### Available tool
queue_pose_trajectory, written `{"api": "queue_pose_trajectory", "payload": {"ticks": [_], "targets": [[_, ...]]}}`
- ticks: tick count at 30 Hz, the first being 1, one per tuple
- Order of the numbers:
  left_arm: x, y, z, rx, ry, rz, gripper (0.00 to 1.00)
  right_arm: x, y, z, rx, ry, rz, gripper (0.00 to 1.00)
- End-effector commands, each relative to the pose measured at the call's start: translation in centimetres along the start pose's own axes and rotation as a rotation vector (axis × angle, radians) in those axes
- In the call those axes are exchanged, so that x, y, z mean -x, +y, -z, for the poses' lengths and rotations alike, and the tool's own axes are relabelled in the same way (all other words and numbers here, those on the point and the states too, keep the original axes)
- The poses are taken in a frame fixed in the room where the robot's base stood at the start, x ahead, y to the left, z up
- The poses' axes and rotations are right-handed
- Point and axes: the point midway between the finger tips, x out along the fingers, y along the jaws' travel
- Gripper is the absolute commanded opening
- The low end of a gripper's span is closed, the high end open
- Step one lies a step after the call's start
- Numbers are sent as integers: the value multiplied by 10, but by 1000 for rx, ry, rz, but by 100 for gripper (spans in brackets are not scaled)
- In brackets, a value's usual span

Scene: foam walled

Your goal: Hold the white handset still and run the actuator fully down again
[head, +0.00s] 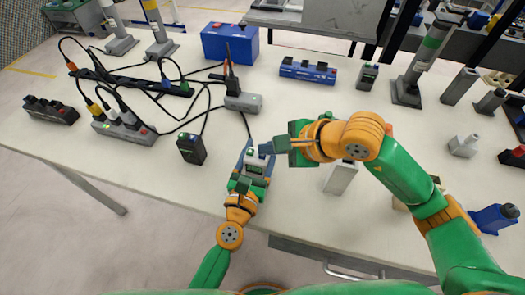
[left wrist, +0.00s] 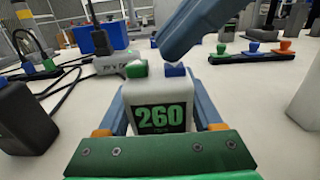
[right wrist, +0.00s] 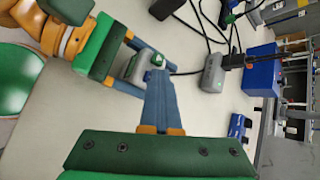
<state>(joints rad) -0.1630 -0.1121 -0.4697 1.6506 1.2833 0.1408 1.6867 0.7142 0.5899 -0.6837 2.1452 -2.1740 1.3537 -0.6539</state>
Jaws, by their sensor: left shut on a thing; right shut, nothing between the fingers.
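The white handset (head: 256,169) is upright near the table's front edge, and its display reads 260 in green in the left wrist view (left wrist: 160,117). It has a green button (left wrist: 136,69) and a blue button (left wrist: 174,70) on top. My left gripper (head: 249,168) is shut on the handset, with a finger on either side. My right gripper (head: 264,149) is shut and empty, its fingertips close above the blue button; contact is unclear. The right wrist view shows these fingertips (right wrist: 156,75) beside the handset (right wrist: 142,64). I cannot tell which column is the actuator.
A grey box (head: 243,103) with cables stands behind the handset. A black charger-like block (head: 191,149) and a grey power strip (head: 124,130) lie to the left. A white block (head: 340,177) stands right, under my right arm.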

Motion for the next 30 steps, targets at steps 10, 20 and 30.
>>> {"api": "queue_pose_trajectory", "payload": {"ticks": [10,20,30], "targets": [[0,0,0,0,0,0,4,11,-8,-8,1,0,1,0],[0,0,0,0,0,0,4,13,-10,-10,0,0,0,0],[0,0,0,0,0,0,4,36,-27,-26,1,-1,3,0]]}}
